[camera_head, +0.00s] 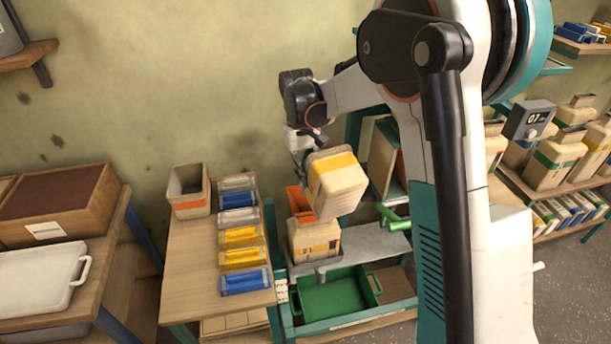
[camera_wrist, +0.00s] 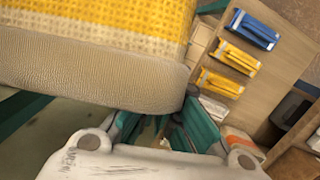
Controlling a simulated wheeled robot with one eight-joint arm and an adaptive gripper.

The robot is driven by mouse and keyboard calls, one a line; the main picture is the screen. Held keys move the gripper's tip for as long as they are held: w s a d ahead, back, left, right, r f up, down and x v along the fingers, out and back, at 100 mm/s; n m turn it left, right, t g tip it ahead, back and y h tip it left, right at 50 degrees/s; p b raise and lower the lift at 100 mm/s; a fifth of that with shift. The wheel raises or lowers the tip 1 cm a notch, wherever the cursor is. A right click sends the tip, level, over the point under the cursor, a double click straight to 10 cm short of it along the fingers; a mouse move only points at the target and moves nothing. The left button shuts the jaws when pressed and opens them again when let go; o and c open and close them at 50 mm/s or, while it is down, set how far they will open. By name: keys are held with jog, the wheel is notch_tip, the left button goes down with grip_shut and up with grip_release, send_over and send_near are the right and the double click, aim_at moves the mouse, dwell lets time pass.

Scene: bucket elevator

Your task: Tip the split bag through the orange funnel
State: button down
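The split bag (camera_head: 336,186), cream with a yellow band, hangs tilted in the air in the head view. It also fills the upper left of the wrist view (camera_wrist: 90,65). My gripper (camera_head: 306,160) is at the bag's upper left edge and appears shut on it; the fingertips are mostly hidden. The orange funnel (camera_head: 298,202) is just below and left of the bag, partly covered by it. The funnel stands at the top of a cream container (camera_head: 314,241) with a yellow-orange band. I cannot tell whether the bag touches the funnel or whether anything flows.
A green tray (camera_head: 334,295) lies below the container. A wooden table (camera_head: 195,272) at left holds an open bin (camera_head: 188,190) and several blue, yellow and grey packs. A green handle (camera_head: 398,225) sticks out right of the bag. Shelves with bags (camera_head: 556,160) stand at far right.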

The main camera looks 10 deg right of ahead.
jog(key=shift+w+a+r+g+h, duration=0.1)
jog(key=shift+w+a+g+h, duration=0.05)
jog(key=shift+w+g, duration=0.5)
jog(key=shift+w+a+r+g+h, duration=0.15)
jog(key=shift+w+g, duration=0.3)
jog(key=shift+g, duration=0.4)
jog(key=shift+s+d, duration=0.1)
dwell(0.8)
